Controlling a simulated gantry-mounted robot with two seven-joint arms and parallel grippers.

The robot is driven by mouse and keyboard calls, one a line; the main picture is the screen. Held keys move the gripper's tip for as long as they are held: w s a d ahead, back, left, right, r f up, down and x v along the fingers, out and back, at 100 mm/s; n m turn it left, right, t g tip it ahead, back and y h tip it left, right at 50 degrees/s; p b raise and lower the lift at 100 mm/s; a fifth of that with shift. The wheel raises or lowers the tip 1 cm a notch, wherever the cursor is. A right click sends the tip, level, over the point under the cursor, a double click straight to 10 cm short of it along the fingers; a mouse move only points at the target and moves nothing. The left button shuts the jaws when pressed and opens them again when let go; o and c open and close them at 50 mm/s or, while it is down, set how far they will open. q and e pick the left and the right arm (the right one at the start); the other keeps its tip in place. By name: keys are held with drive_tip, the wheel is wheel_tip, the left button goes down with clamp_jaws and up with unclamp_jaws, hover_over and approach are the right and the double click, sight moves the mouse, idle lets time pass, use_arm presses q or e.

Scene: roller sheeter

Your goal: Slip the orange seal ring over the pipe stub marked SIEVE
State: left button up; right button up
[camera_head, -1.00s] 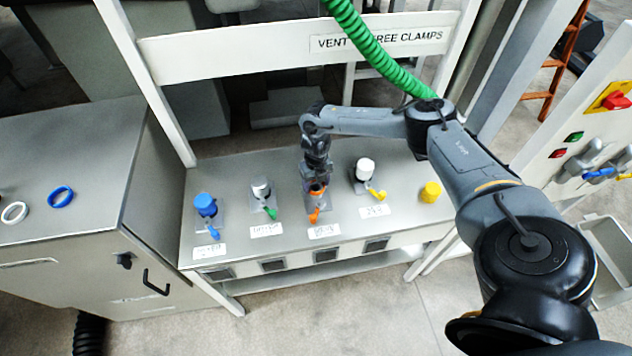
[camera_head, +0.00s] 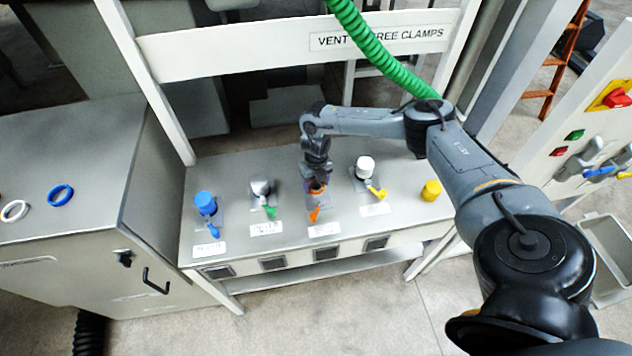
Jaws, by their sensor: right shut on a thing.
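My right gripper (camera_head: 316,183) points down over the third pipe stub from the left on the grey bench. It is shut on the orange seal ring (camera_head: 317,190), which shows at the fingertips at the top of that stub. I cannot tell whether the ring is around the stub or just above it. An orange lever (camera_head: 314,214) hangs at the front of this stub. The label (camera_head: 324,230) in front of it is too blurred to read, so I cannot confirm SIEVE. My left gripper is not in view.
Other stubs carry a blue cap (camera_head: 205,203), a grey top (camera_head: 261,188) and a white top (camera_head: 365,166). A yellow cylinder (camera_head: 431,190) stands at the right. A blue ring (camera_head: 60,195) and a white ring (camera_head: 14,211) lie on the left cabinet. A green hose (camera_head: 385,62) hangs above.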

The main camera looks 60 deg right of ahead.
drive_tip(key=o, duration=1.1)
drive_tip(key=shift+r, duration=0.45)
wheel_tip(320, 180, up, 10)
drive_tip(key=shift+p, duration=0.35)
drive_tip(key=shift+a+f, duration=0.1)
